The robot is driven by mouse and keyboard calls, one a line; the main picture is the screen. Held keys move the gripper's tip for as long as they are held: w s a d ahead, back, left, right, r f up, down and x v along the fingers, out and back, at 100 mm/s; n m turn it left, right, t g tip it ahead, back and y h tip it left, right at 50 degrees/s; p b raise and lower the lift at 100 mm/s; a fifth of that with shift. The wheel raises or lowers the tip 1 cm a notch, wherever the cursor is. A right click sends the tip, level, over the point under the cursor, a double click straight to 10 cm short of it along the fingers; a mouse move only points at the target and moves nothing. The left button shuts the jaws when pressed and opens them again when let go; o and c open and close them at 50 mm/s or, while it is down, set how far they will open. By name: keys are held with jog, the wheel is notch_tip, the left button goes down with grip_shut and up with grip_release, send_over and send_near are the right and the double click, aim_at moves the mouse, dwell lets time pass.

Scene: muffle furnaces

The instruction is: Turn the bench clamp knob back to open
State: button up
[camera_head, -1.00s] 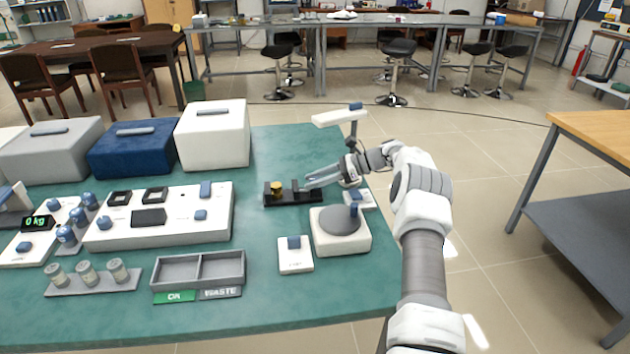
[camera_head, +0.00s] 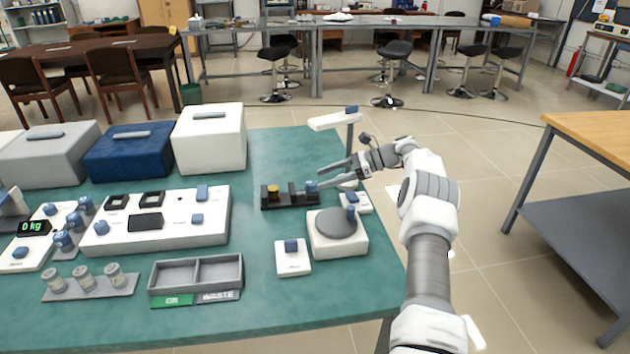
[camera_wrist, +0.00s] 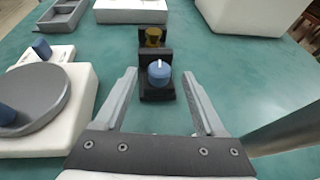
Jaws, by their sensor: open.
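The bench clamp (camera_head: 283,203) is a black fixture on the green table, with a brass-coloured piece (camera_head: 273,191) between its uprights. Its blue knob (camera_head: 311,186) is at the right end. In the wrist view the knob (camera_wrist: 159,73) faces me, with a white mark on it pointing up. My gripper (camera_head: 319,178) is open and empty at the clamp's right end. In the wrist view its fingertips (camera_wrist: 158,74) lie on either side of the knob with clear gaps. I cannot tell whether the tips reach past the knob's face.
A round grey plate on a white base (camera_head: 337,243) stands close in front of the clamp. A lamp-like white stand (camera_head: 335,121) rises behind my gripper. A white panel (camera_head: 160,225) and a grey divided tray (camera_head: 197,272) lie left. Green table is clear behind the clamp.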

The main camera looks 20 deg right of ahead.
jog(key=shift+v, duration=1.3)
jog(key=shift+s, duration=0.1)
